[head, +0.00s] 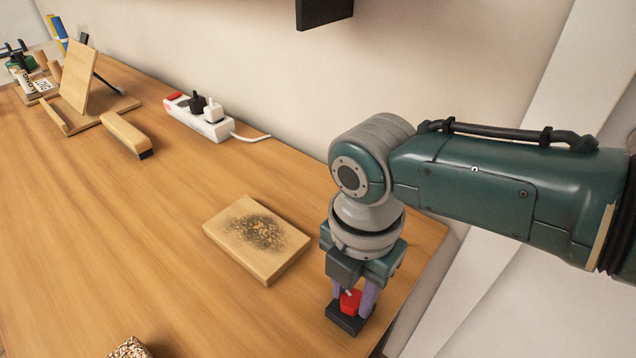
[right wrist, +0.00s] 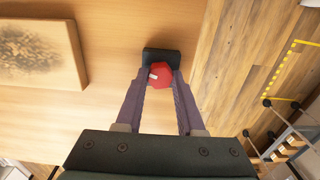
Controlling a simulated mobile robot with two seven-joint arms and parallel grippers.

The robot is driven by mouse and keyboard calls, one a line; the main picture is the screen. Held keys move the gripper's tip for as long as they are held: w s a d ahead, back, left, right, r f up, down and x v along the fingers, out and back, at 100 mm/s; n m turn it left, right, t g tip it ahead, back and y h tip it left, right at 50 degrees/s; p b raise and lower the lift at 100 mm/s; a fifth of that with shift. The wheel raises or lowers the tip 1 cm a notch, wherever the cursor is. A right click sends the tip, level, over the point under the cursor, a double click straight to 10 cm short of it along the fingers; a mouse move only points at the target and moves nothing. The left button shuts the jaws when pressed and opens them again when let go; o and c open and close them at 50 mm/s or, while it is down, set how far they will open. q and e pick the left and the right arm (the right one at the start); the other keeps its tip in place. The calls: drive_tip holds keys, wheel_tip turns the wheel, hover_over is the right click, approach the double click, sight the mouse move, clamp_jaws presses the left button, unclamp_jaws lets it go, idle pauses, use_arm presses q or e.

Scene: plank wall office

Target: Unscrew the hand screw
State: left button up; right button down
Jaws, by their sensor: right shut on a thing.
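The hand screw has a red knob (head: 350,301) on a black base (head: 346,320) that stands near the right edge of the wooden table. My right gripper (head: 356,300) points down over it, its two purple fingers on either side of the red knob. In the right wrist view, the fingertips of the right gripper (right wrist: 160,78) are shut on the red knob (right wrist: 161,75), which shows a small white mark. The black base (right wrist: 160,56) shows behind the knob. The screw's thread is hidden. My left gripper is not in view.
A wooden board with a dark speckled patch (head: 257,239) lies left of the gripper. A white power strip (head: 198,117) with plugs sits by the wall. A wooden brush-like block (head: 126,134) and a stand (head: 78,78) are farther left. The table's middle (head: 110,220) is clear.

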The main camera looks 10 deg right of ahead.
drive_tip(key=c, duration=0.6)
unclamp_jaws()
drive_tip(key=shift+c, duration=0.2)
drive_tip(key=shift+r+m+p, duration=0.1)
drive_tip(key=shift+m+p, duration=0.2)
drive_tip(key=shift+m, duration=0.7)
drive_tip(key=m, duration=0.4)
drive_tip(key=shift+p, duration=0.35)
drive_tip(key=m, duration=0.6)
drive_tip(key=shift+m+p, duration=0.3)
drive_tip(key=shift+p, duration=0.1)
drive_tip(key=m, duration=1)
drive_tip(key=shift+p, duration=0.35)
drive_tip(key=m, duration=0.2)
drive_tip(key=shift+m, duration=0.3)
drive_tip(key=shift+c, duration=0.3)
